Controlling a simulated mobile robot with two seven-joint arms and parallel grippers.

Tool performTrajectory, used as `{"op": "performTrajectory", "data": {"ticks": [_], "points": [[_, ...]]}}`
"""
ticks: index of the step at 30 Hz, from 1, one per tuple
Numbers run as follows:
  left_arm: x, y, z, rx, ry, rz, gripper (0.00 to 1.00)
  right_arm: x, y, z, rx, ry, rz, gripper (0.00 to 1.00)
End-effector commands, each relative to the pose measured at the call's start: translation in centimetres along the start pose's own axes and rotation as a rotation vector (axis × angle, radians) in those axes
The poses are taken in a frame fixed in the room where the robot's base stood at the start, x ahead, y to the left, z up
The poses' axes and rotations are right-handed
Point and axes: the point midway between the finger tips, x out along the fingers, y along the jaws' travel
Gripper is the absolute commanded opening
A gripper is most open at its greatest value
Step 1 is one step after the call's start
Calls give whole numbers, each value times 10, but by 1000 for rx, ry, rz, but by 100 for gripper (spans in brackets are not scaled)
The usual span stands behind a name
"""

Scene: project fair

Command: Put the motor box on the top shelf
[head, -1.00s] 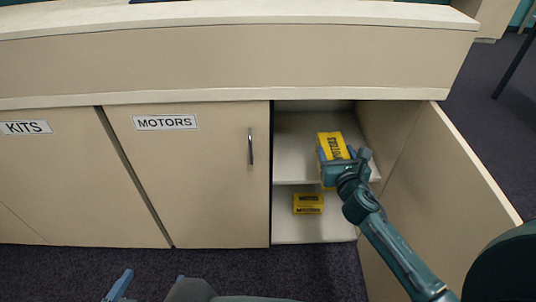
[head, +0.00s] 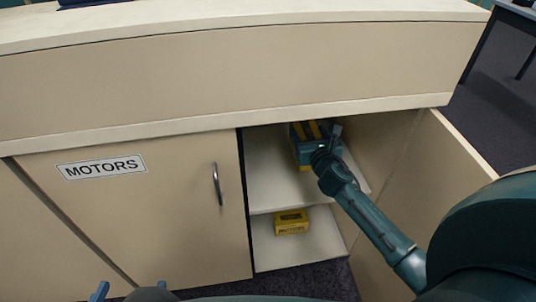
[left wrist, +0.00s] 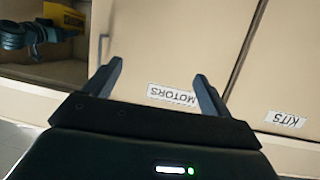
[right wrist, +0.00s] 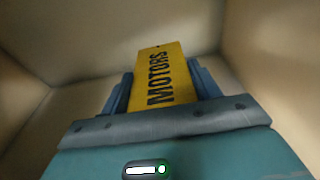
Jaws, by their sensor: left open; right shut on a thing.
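A yellow motor box (right wrist: 160,75) marked MOTORS is between the fingers of my right gripper (right wrist: 165,90), which is shut on it. In the head view the held box (head: 306,130) is inside the open cabinet at the upper compartment, partly hidden by my right gripper (head: 320,145). The top shelf (head: 285,190) is a pale board below it. I cannot tell whether the box touches the shelf. The held box also shows in the left wrist view (left wrist: 64,15). My left gripper (left wrist: 160,75) is open and empty, in front of the closed doors.
A second yellow box (head: 291,222) sits on the lower cabinet floor (head: 310,245). The open door (head: 440,180) stands to the right of my right arm. The closed MOTORS door (head: 130,215) is on the left. The counter (head: 240,75) overhangs the opening.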

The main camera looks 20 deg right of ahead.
Motion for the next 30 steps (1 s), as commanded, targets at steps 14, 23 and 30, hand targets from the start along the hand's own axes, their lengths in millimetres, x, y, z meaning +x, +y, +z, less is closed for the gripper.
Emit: {"op": "performTrajectory", "data": {"ticks": [14,23,30], "points": [[30,9,25,142,182,15,84,9,0,-55,2,-5,1,21],[33,16,25,193,338,29,84,12,0,-78,2,-5,1,21],[32,25,20,203,464,59,84,15,1,-97,1,-6,1,21]]}}
